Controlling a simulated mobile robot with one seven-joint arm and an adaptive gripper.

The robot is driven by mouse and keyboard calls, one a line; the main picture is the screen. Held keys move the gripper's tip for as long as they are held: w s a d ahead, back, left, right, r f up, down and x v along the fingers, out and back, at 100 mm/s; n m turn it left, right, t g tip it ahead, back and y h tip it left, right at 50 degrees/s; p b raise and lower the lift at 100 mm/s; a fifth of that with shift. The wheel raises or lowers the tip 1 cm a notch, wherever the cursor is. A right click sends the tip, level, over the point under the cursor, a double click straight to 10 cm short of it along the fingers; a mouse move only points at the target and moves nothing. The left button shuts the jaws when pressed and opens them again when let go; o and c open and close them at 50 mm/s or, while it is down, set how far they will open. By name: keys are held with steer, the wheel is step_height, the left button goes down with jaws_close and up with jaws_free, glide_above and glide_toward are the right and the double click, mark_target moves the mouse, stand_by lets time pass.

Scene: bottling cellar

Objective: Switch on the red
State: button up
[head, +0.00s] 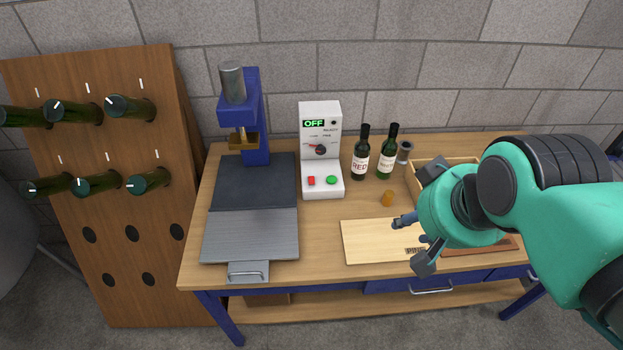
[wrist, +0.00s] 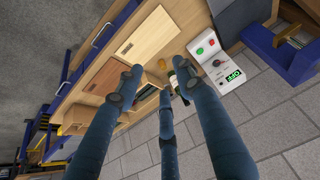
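A white control box (head: 309,150) stands on the workbench against the wall, its display (head: 314,123) reading OFF. Below are a dial (head: 320,150) with small labels, a red button (head: 311,181) on the left and a green button (head: 331,180) on the right. The wrist view shows the box rotated, with the red button (wrist: 199,51) and green button (wrist: 211,42). A dark bottle labelled RED (head: 360,163) stands just right of the box. My gripper (head: 420,221) is above the bench's right part, apart from the box. Its fingers are spread with nothing between them.
A blue press (head: 252,120) stands left of the box. A wooden board (head: 365,242) lies in front, a wooden crate (head: 422,161) farther right. A bottle rack (head: 130,210) stands left.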

steer(key=shift+w+r, duration=0.1)
steer(key=shift+r, duration=0.05)
jaws_close()
steer(key=w+a+r+n+g+p, duration=0.1)
steer(key=w+a+n+p, duration=0.15)
steer(key=w, duration=0.65)
steer(key=w+a+r+n+g+p, duration=0.1)
steer(key=w+a+n+g+p, duration=0.2)
steer(key=w, duration=0.6)
steer(key=w+a+r+n+p, duration=0.1)
steer(key=w+n+p, duration=0.25)
steer(key=w, duration=0.65)
steer(key=w+a+f+n+g+p, duration=0.1)
steer(key=w+a+f+n+p, duration=0.2)
steer(key=w+f, duration=0.5)
steer(key=w+a+f+n+g+p, duration=0.2)
steer(key=w+a+f+n+p, duration=0.2)
steer(key=w+f, duration=0.5)
steer(key=shift+w+a+f+n, duration=0.3)
steer(key=shift+a+f+n, duration=0.75)
steer(key=shift+f, duration=0.85)
